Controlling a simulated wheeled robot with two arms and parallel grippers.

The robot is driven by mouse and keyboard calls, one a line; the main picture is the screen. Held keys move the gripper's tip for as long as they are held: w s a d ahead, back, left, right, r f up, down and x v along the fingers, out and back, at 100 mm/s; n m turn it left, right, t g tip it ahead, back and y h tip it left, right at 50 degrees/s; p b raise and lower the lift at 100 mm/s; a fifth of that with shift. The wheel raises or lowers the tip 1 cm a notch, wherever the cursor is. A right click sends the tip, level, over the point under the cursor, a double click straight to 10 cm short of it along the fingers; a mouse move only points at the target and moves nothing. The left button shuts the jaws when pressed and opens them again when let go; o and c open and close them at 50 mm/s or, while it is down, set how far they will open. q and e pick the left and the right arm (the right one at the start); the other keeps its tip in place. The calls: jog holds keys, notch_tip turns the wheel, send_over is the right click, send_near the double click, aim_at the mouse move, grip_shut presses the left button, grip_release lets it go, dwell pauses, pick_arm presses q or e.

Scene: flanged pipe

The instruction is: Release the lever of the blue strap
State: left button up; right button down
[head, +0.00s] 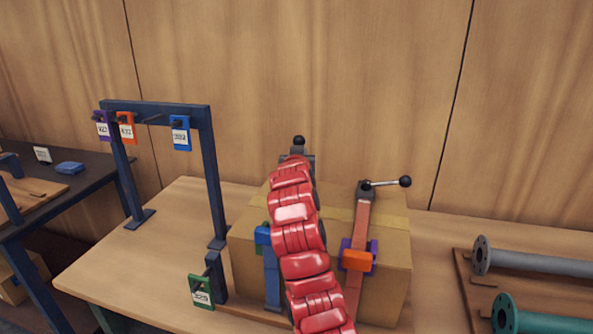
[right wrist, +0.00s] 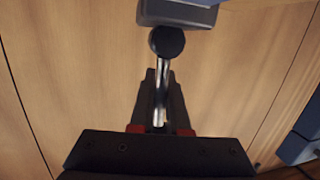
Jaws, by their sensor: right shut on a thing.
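The blue strap (head: 272,282) runs down the near side of the cardboard box, left of my red right arm, with a blue piece (head: 262,236) near its top. My right gripper (head: 304,159) is at the strap's upper end, at the back of the box. A black ball knob (head: 298,140) stands just above it. In the right wrist view, my right gripper (right wrist: 161,88) is shut on the metal rod of the lever (right wrist: 162,95), with its black knob (right wrist: 166,41) beyond the fingertips. My left gripper is not in view.
A reddish strap (head: 363,222) with an orange piece (head: 358,260) lies to the right; its lever (head: 390,183) points right. A blue rack (head: 158,108) with hanging tags stands left. Flanged pipes (head: 530,262) lie on the right. Bare table (head: 160,250) shows at left.

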jog(key=shift+d+f+m+b, duration=0.35)
jog(key=shift+m+b, duration=0.15)
jog(key=shift+b, duration=0.3)
jog(key=c, duration=0.9)
grip_release()
jog(key=shift+r, duration=0.15)
jog(key=shift+r, duration=0.1)
